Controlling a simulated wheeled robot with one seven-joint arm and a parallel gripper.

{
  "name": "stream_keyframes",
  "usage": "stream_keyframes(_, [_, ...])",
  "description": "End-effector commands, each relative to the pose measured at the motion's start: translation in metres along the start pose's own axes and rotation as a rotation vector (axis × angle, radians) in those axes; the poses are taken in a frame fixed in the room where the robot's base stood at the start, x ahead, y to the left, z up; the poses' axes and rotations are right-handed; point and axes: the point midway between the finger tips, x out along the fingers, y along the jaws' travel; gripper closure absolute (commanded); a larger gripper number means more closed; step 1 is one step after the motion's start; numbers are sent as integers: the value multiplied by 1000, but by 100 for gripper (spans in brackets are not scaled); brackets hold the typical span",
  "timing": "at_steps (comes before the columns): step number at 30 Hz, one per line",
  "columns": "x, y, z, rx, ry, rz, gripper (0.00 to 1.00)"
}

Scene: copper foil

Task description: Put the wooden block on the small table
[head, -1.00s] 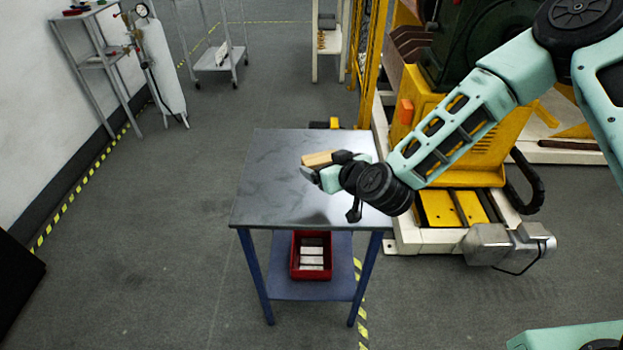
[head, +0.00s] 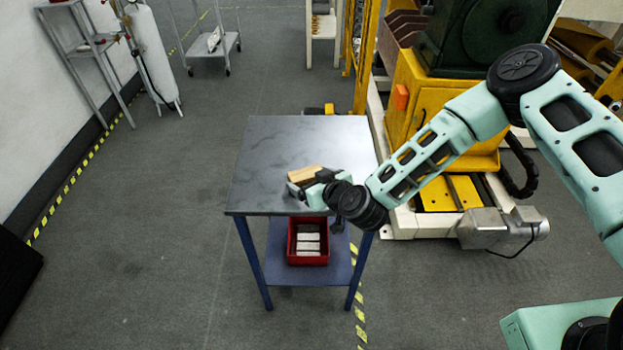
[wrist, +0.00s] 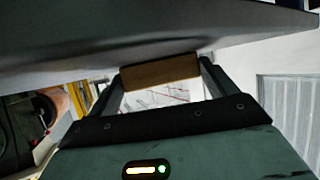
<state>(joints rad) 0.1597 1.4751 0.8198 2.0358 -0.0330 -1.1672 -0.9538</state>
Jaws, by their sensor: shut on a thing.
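The wooden block (head: 306,173) is light brown and sits between the fingers of my gripper (head: 300,185), over the right half of the small table's top. The small table (head: 265,150) has a grey metal top and blue legs. In the wrist view the block (wrist: 160,71) is held across the two fingertips of my gripper (wrist: 160,80), close to a dark grey surface along the top of the picture. I cannot tell whether the block touches the tabletop. My wrist hides the table's right front part.
A red bin (head: 308,258) with several pale bars stands on the table's lower shelf (head: 282,250). A yellow and green machine (head: 430,95) stands close on the right. A grey shelf stand (head: 85,45), a white cylinder (head: 150,50) and a cart (head: 212,45) are at the back left.

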Motion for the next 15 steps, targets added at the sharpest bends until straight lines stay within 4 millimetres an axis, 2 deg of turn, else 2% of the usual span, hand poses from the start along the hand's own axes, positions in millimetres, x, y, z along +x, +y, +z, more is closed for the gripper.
stream_keyframes(6, [0, 0, 1, 0, 0, 0, 39])
stream_keyframes(7, [0, 0, 1, 0, 0, 0, 7])
stream_keyframes(8, [0, 0, 1, 0, 0, 0, 0])
stream_keyframes(15, [-1, 0, 1, 0, 0, 0, 0])
